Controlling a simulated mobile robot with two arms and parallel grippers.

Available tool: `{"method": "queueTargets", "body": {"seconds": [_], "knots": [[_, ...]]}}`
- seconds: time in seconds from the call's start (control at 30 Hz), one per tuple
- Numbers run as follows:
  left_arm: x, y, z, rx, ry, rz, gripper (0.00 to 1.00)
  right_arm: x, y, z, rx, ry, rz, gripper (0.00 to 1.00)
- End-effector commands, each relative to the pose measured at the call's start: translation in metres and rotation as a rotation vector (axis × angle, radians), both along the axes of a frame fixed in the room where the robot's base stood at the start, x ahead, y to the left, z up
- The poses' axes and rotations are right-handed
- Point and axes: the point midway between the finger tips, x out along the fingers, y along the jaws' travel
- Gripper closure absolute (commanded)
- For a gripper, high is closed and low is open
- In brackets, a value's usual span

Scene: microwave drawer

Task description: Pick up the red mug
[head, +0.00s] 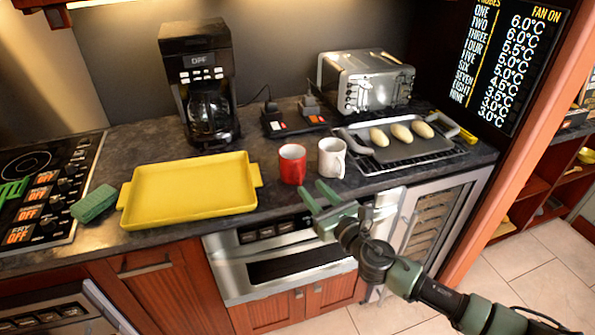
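The red mug (292,164) stands upright on the dark countertop, between the yellow tray and a white mug. My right gripper (318,194) is in front of the counter edge, below and slightly right of the red mug. Its two green fingers are spread apart with nothing between them. It appears apart from the mug. My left gripper is not in view.
The white mug (332,158) stands close on the right of the red one. The yellow tray (188,191) lies to the left. Behind are a coffee maker (201,85), a toaster (366,80) and switches. A rack with a pan (401,151) of potato-like items sits right. A microwave drawer (281,262) is below.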

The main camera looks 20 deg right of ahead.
Motion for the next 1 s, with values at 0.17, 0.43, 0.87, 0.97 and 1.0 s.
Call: {"method": "queueTargets", "body": {"seconds": [0.17,0.43,0.87,0.97,1.0], "knots": [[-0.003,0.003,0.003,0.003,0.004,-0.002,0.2,0.021,0.005,-0.001,0.006,0.001,-0.002,0.64],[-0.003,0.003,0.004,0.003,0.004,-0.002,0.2,0.058,0.012,-0.008,0.011,0.002,-0.004,0.64],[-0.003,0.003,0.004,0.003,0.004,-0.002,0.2,0.068,0.014,-0.009,0.01,0.004,-0.003,0.84],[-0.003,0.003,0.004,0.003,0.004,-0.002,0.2,0.068,0.014,-0.009,0.01,0.004,-0.003,1.0],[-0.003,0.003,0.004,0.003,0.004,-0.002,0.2,0.068,0.014,-0.009,0.01,0.004,-0.003,1.0]]}}
